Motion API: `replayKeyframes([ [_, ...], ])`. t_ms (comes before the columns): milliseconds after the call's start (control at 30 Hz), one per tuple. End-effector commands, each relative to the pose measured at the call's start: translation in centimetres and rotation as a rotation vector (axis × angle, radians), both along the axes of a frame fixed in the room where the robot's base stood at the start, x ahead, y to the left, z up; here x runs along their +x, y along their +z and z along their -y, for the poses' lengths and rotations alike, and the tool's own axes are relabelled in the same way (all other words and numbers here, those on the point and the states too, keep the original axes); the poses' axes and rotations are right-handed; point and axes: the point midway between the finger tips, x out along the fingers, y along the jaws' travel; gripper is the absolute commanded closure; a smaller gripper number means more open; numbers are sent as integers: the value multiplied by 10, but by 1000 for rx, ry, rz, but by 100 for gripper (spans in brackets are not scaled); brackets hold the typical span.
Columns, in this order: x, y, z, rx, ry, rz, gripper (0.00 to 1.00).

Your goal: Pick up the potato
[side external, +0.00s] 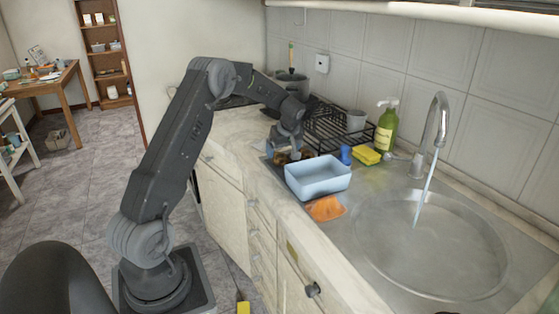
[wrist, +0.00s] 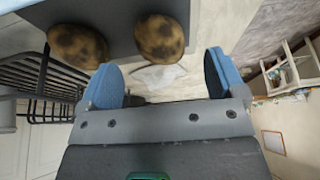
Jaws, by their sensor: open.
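Two brown potatoes with dark blotches show in the wrist view, one at the upper left (wrist: 77,42) and one at the top middle (wrist: 160,38), apart on a grey surface. In the side view, brown shapes under my gripper (side external: 287,146) look like the potatoes (side external: 281,158), partly hidden by the gripper. My gripper's blue fingers (wrist: 164,78) are spread with nothing between them. In the wrist view the top-middle potato lies beyond the gap between the fingers. I cannot tell the exact height of the fingers above it.
A light blue tub (side external: 318,181) stands close to the gripper, with an orange cloth (side external: 325,208) in front. A black dish rack (side external: 335,130) is behind. A blue object (side external: 345,155), yellow sponge (side external: 367,155), green bottle (side external: 386,128) and sink (side external: 430,250) with running tap (side external: 436,120) lie right.

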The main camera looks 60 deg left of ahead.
Motion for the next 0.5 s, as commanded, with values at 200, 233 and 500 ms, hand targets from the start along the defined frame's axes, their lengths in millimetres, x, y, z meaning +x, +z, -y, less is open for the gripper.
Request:
replayKeyframes([
  [200,0,-30,-17,-2,1,-2,11],
  [233,1,-32,-18,-2,1,-2,11],
  [500,1,-40,-21,-1,0,0,11],
])
